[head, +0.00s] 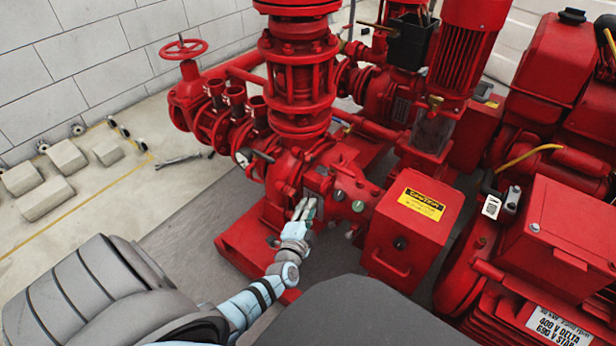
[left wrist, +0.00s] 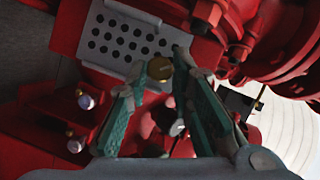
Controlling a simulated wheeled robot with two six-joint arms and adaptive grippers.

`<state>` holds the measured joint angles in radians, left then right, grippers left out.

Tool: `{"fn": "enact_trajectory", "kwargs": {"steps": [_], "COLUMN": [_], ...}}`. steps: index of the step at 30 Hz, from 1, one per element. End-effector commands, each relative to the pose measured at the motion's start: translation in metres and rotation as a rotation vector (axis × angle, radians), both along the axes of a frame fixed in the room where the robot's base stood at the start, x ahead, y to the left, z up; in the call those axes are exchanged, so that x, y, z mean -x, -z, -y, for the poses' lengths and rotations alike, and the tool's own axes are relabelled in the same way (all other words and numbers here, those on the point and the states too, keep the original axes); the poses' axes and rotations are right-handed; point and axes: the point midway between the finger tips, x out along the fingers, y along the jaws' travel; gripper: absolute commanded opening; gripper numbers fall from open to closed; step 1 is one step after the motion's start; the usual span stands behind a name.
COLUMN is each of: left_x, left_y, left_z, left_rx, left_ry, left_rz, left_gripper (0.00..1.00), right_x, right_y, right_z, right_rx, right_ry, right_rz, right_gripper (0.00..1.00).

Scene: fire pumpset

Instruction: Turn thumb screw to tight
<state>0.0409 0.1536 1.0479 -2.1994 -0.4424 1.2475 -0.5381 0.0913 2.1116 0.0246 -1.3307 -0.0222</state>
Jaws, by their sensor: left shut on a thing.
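The thumb screw is a small round brass-coloured knob (left wrist: 160,69) in the left wrist view, at the lower edge of a grey perforated plate (left wrist: 125,35) on the red pump. My left gripper (head: 306,207) reaches in from the lower left in the head view, its fingers pointing at the pump's side. In the left wrist view its two teal fingers stand on either side of the brass knob, and it is shut on it. The head view does not show the knob clearly, as the fingers cover that spot. My right gripper is not in view.
A red box with a yellow label (head: 420,203) stands close to the right of my left gripper. A red pipe column (head: 298,80) rises behind it. Red engine housings (head: 570,235) fill the right side. Concrete blocks (head: 45,197) lie on the floor at left.

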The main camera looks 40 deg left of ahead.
Motion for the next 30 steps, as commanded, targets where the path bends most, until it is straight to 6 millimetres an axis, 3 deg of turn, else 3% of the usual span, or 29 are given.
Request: {"fn": "enact_trajectory", "kwargs": {"steps": [15, 30], "left_x": [0.0, 0.0004], "left_y": [0.0041, 0.0043], "left_z": [-0.0001, -0.0009], "left_rx": [-0.407, -0.522], "left_ry": [-0.001, -0.003], "left_rz": [-0.012, -0.013], "left_gripper": [0.0, 0.0], "right_x": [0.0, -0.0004], "right_y": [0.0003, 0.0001], "right_z": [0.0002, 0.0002], "right_rx": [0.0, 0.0], "right_ry": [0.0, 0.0], "right_rz": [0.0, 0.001], "right_gripper": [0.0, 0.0]}}
